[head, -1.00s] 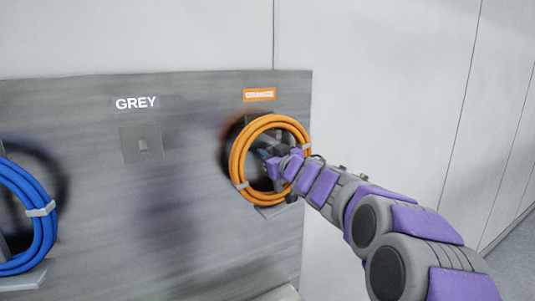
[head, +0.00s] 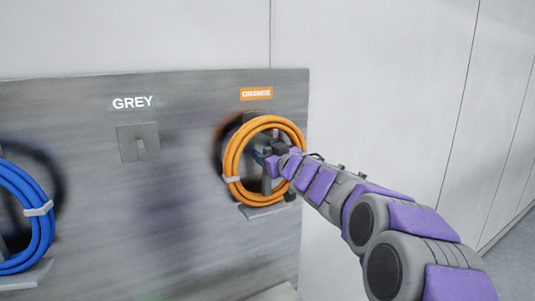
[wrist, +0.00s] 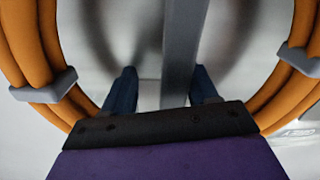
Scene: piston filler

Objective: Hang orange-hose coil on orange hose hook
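The orange-hose coil (head: 232,165) is a ring with grey ties, upright in front of the board under the ORANGE label (head: 256,94). In the wrist view its sides (wrist: 25,55) show left and right of my fingers. Whether the coil's weight rests on the hook cannot be told. My gripper (head: 266,163) is inside the ring. Its fingers (wrist: 162,88) are apart, with a grey upright bar (wrist: 180,50) between them and a gap beside it.
A blue hose coil (head: 40,212) hangs at the left on its own holder. The board (head: 180,220) ends just right of the orange coil, with plain wall (head: 375,90) beyond.

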